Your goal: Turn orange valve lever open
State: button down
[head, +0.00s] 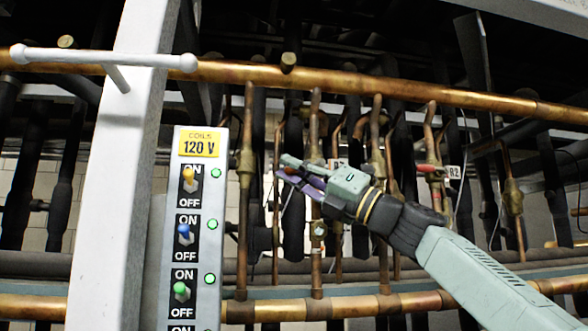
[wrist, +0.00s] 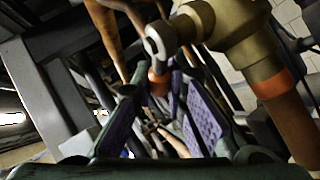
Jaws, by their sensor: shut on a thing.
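In the wrist view the purple-padded fingers of my gripper (wrist: 160,92) flank a small orange piece, which I take as the end of the orange valve lever (wrist: 158,80). It sits beside a grey round-ended stem that comes from a brass valve body (wrist: 232,35). My gripper is shut on this lever; the exact contact is dark and partly hidden by the fingers. In the head view my gripper (head: 287,172) reaches in from the right among the upright copper pipes, and its body hides most of the lever there.
A horizontal copper pipe (head: 400,88) runs above the gripper. Another valve with a red-orange handle (head: 430,168) stands to the right by an R2 tag (head: 453,172). A switch panel (head: 200,235) and a white post (head: 125,170) stand at left. Upright pipes crowd the gripper closely.

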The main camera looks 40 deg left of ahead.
jog(key=c, duration=1.6)
grip_release()
jog(key=v, duration=1.2)
